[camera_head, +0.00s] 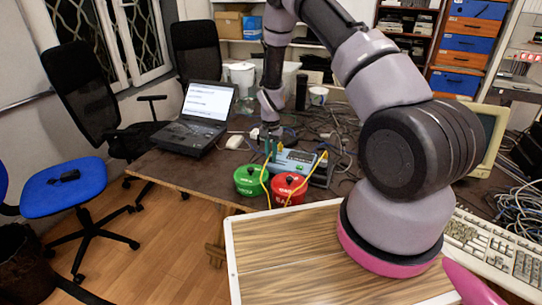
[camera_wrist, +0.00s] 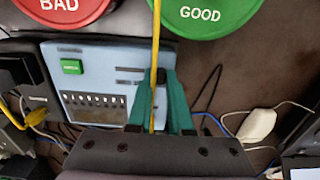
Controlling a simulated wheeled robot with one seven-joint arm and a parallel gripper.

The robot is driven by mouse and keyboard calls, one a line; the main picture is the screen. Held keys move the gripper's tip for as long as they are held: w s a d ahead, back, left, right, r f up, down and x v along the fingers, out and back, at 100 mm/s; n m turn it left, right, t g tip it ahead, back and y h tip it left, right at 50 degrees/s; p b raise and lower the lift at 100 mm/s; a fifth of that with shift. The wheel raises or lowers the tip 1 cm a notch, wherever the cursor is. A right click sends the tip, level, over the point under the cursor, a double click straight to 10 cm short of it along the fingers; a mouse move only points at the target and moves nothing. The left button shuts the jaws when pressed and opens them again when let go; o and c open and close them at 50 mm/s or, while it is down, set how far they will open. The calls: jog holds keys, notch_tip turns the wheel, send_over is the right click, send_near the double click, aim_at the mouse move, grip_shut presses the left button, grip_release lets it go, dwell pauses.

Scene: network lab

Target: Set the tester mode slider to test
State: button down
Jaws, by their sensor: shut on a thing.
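The tester (camera_head: 296,160) is a blue-grey box on the table behind two round containers. Its face, with a green button (camera_wrist: 72,66) and a row of small switches and lights, shows in the wrist view (camera_wrist: 100,56). My gripper (camera_wrist: 160,76) has teal fingers lowered over the panel's right part in that view. They are close together on a small dark piece, apparently the mode slider, mostly hidden between the tips. I cannot read the slider's setting. In the head view my gripper (camera_head: 270,145) is at the tester's left end.
A green GOOD container (camera_head: 250,181) and a red BAD container (camera_head: 289,188) stand close in front of the tester. A laptop (camera_head: 200,115) is at left. Loose cables lie behind and right.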

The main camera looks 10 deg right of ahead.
aim_at(277, 163)
jog(key=shift+s+d, duration=0.35)
jog(key=shift+d, duration=0.2)
jog(key=shift+s+d, duration=0.3)
jog(key=shift+d, duration=0.2)
jog(key=c, duration=0.8)
grip_release()
jog(key=shift+r, duration=0.1)
notch_tip(277, 163, up, 11)
jog(key=shift+f, duration=0.15)
